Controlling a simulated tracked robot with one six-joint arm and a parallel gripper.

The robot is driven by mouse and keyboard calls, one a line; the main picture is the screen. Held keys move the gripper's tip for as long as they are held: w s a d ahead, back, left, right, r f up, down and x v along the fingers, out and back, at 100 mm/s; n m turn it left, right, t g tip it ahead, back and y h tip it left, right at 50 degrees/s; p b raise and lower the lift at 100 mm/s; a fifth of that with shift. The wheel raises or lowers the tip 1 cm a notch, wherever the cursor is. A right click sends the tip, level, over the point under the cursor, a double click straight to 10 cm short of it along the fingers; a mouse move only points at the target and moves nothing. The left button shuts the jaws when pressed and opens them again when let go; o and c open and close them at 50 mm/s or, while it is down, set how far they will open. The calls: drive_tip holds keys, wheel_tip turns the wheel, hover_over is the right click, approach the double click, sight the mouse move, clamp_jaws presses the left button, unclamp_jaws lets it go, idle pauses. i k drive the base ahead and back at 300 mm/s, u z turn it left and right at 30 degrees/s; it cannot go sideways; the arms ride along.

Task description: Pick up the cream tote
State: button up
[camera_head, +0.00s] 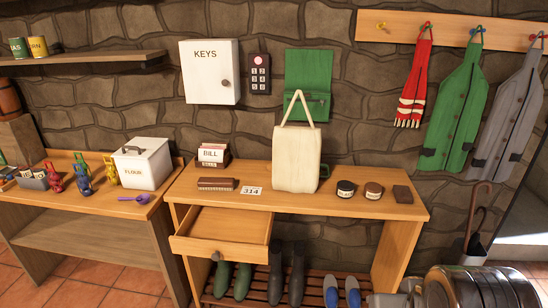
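The cream tote (297,160) stands upright on the wooden side table (385,207), near its middle. Its thin strap handle rises to a peak in front of the green wall-hung pouch (309,82). A dark green mug (323,170) shows partly behind the tote's right side. My gripper cannot be made out in this view.
A bill box (213,155), a brown brush (217,184) and a number card (251,191) lie left of the tote. The table's drawer (222,232) stands open towards the front. Boots and slippers (342,291) are below.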

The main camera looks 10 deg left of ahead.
sight(296, 152)
drive_tip(key=u, duration=0.35)
drive_tip(key=i, duration=0.6)
drive_tip(key=u, duration=0.9)
drive_tip(key=i, duration=0.7)
drive_tip(key=u, duration=0.25)
